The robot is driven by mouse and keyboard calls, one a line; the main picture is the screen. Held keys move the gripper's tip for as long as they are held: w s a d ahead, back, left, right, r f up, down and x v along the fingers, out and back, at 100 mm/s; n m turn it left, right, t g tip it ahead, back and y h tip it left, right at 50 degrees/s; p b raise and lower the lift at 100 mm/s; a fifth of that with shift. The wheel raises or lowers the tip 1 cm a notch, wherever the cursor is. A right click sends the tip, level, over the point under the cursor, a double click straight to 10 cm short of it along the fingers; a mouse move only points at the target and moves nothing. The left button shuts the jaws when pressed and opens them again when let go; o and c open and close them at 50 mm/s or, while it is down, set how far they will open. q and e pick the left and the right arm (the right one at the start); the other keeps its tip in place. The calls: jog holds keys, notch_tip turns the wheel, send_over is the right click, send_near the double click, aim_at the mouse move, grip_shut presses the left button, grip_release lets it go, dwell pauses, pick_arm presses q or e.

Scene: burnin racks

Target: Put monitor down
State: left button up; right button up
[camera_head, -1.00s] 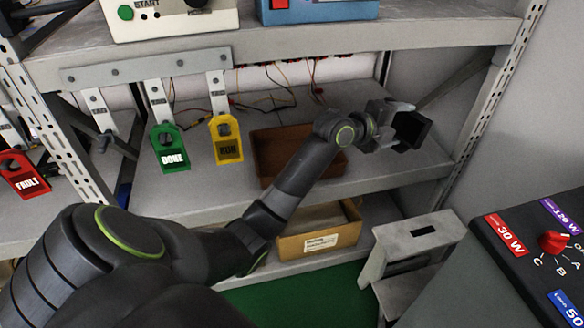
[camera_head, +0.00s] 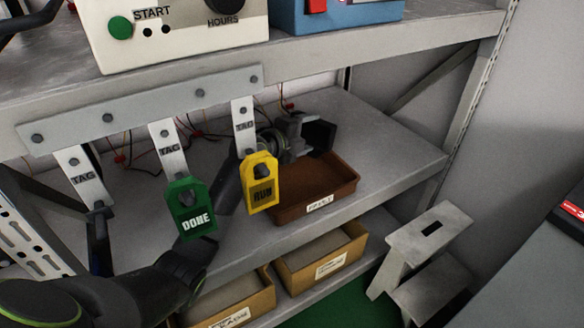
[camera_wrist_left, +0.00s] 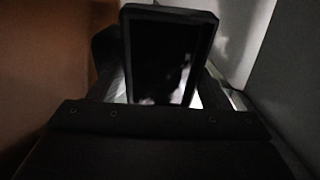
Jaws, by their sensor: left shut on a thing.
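My left gripper (camera_head: 296,138) is shut on a small black monitor (camera_head: 321,137), which sticks out to the right of the fingers. They are over the back part of a brown open tray (camera_head: 346,190) on the middle shelf. I cannot tell whether the monitor touches anything below it. The left wrist view shows the monitor (camera_wrist_left: 163,55) as an upright dark panel with a thick frame between the fingers. Part of my left arm is hidden behind the hanging yellow RUN tag. My right gripper is not in view.
A yellow RUN tag (camera_head: 261,185) and a green DONE tag (camera_head: 190,212) hang from a rail (camera_head: 140,108) in front of the arm. Labelled boxes (camera_head: 322,262) stand on the shelf below. A grey step stool (camera_head: 430,235) is at right. The shelf right of the tray (camera_head: 390,155) is clear.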

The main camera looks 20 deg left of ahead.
aim_at(310, 143)
pick_arm(q)
notch_tip(310, 143, down, 3)
jog(key=shift+d, duration=0.15)
notch_tip(310, 143, down, 4)
jog(key=shift+r+b, duration=0.15)
jog(key=shift+b, duration=0.35)
jog(key=shift+f, duration=0.25)
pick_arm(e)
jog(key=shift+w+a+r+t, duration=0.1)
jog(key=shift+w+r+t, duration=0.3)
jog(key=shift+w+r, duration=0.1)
pick_arm(q)
jog(key=shift+f, duration=0.15)
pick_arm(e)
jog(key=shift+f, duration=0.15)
pick_arm(q)
jog(key=o, duration=1.1)
jog(key=shift+o, duration=0.2)
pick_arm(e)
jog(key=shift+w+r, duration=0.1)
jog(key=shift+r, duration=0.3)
